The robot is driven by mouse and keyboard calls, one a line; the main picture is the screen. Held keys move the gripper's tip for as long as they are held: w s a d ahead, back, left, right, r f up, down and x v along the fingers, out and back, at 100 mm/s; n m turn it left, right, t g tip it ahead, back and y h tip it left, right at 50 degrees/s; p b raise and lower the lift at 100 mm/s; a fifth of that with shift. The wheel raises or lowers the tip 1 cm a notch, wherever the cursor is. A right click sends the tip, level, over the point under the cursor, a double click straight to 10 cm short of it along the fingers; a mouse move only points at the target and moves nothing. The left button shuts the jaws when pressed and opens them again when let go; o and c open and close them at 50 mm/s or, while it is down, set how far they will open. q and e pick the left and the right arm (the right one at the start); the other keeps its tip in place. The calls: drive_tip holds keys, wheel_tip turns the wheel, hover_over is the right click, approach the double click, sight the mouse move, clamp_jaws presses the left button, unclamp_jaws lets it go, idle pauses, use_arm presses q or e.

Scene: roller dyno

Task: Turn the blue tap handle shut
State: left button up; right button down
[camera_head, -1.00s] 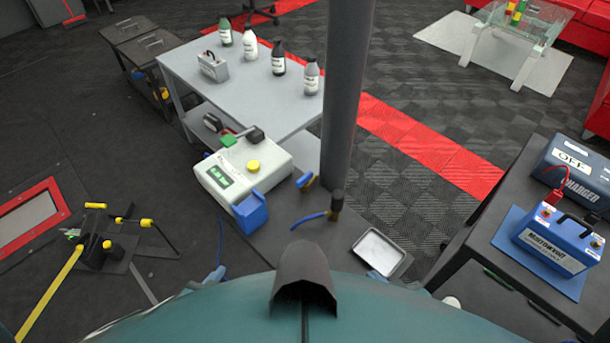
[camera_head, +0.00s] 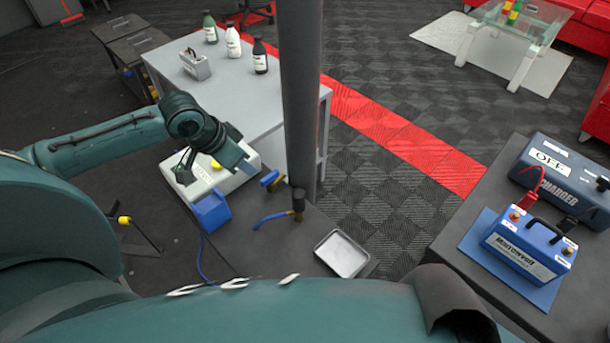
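My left arm reaches in from the left. Its gripper (camera_head: 210,164) is over the white machine, left of the handle and apart from it. Its fingers look spread, with nothing seen between them. My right gripper is not in view.
The white machine (camera_head: 208,182) has a blue box (camera_head: 211,211) at its front. The grey post (camera_head: 299,90) rises behind the tap. A metal tray (camera_head: 342,254) lies to the right. A grey table (camera_head: 270,101) with bottles stands behind. A battery (camera_head: 528,246) sits at right.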

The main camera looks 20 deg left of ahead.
sight(264, 179)
use_arm(q)
drive_tip(key=x, duration=0.8)
drive_tip(key=a+b+x, duration=0.1)
drive_tip(key=x, duration=0.3)
drive_tip(key=shift+w, duration=0.35)
drive_tip(key=shift+c, duration=0.3)
clamp_jaws()
